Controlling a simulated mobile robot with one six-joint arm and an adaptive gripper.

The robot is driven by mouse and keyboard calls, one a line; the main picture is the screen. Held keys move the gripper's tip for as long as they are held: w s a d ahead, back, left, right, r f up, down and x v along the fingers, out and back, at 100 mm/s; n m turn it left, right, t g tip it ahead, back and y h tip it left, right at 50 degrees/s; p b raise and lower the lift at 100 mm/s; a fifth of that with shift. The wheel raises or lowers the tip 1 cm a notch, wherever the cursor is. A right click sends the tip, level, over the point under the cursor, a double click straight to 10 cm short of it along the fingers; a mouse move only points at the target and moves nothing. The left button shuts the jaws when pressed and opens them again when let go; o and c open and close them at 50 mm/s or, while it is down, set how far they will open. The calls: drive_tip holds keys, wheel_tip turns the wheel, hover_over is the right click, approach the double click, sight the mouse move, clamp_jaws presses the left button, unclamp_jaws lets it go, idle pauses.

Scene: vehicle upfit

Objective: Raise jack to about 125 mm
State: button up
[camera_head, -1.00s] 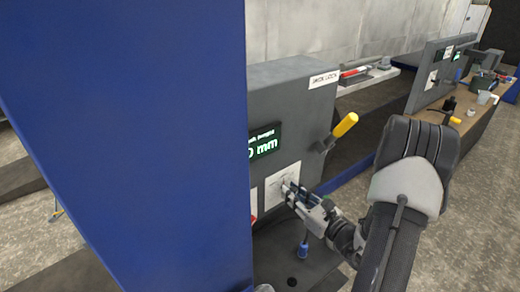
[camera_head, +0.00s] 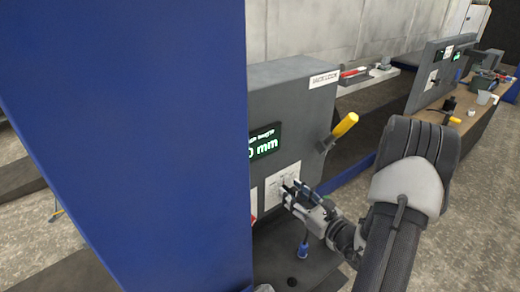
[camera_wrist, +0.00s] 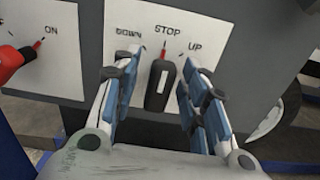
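In the wrist view, a black selector knob (camera_wrist: 160,84) sits on a white plate (camera_wrist: 196,42) marked DOWN, STOP and UP. Its red pointer aims at STOP. My gripper (camera_head: 288,188) is at this plate. In the wrist view its blue-padded fingers (camera_wrist: 160,92) are apart on either side of the knob, with gaps visible.
A red ON switch (camera_wrist: 14,60) is left of the knob. A yellow-handled lever (camera_head: 343,127) sticks out of the box's right side. A big blue post (camera_head: 130,120) blocks the left. A bench (camera_head: 475,118) with loose items stands at right. A blue-handled tool (camera_head: 304,248) is below my gripper.

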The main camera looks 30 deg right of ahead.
drive_tip(key=shift+s+d, duration=0.15)
drive_tip(key=shift+s, duration=1.6)
drive_tip(key=shift+s+d, duration=0.1)
drive_tip(key=shift+s, duration=1.6)
